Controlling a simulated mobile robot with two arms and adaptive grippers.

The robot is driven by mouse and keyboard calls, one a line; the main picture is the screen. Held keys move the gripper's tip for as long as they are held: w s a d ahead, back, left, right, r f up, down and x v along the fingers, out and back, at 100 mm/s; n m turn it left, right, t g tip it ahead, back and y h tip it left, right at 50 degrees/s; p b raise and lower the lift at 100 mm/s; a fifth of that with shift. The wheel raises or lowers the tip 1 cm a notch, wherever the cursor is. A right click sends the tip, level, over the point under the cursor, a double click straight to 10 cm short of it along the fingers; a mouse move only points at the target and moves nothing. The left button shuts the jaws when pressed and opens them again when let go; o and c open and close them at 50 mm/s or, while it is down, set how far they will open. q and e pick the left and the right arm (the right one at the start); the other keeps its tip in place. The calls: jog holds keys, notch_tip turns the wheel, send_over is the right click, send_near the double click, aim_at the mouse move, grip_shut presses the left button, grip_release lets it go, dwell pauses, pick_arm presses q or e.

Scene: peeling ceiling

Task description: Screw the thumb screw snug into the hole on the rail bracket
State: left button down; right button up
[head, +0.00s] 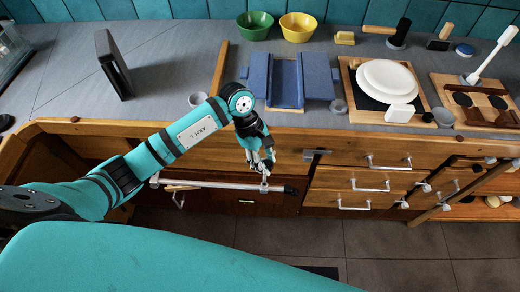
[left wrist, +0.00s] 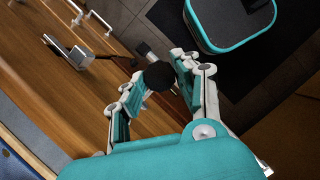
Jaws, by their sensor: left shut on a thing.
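My left gripper (head: 265,166) points down in front of the wooden drawers, just above a long pale rail (head: 225,186). In the left wrist view its two fingers (left wrist: 157,88) are shut on a round black knob (left wrist: 158,76), which I take to be the thumb screw's head. The screw's shank is hidden. A small pale piece on the rail (head: 264,186), probably the bracket, sits right under the fingertips. The hole is not visible, and I cannot tell whether the screw is in it. My right gripper is not in view.
A metal latch-like fitting (head: 317,153) sticks out of the counter front, near the gripper's right; drawer handles (head: 388,163) project further right. Bowls, a blue stand (head: 258,76) and boards with plates lie on the counter.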

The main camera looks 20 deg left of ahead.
pick_arm(q)
jog(key=f+n, duration=0.2)
jog(key=shift+a+f+t, duration=0.3)
jog(key=shift+a+t, duration=0.05)
jog(key=shift+t, duration=0.05)
jog(key=shift+f+n, duration=0.2)
jog(key=shift+n, duration=0.2)
jog(key=shift+w+f, duration=0.1)
jog(key=shift+f+b, duration=0.15)
jog(key=shift+b, duration=0.2)
jog(key=b, duration=0.4)
send_over(262, 184)
notch_tip(262, 184, down, 5)
jog(key=shift+r, duration=0.2)
jog(key=shift+f+b, duration=0.35)
jog(key=shift+b, duration=0.2)
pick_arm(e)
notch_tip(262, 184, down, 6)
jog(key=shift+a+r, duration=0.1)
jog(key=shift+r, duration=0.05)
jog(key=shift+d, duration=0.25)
pick_arm(q)
jog(key=shift+f+b, duration=0.8)
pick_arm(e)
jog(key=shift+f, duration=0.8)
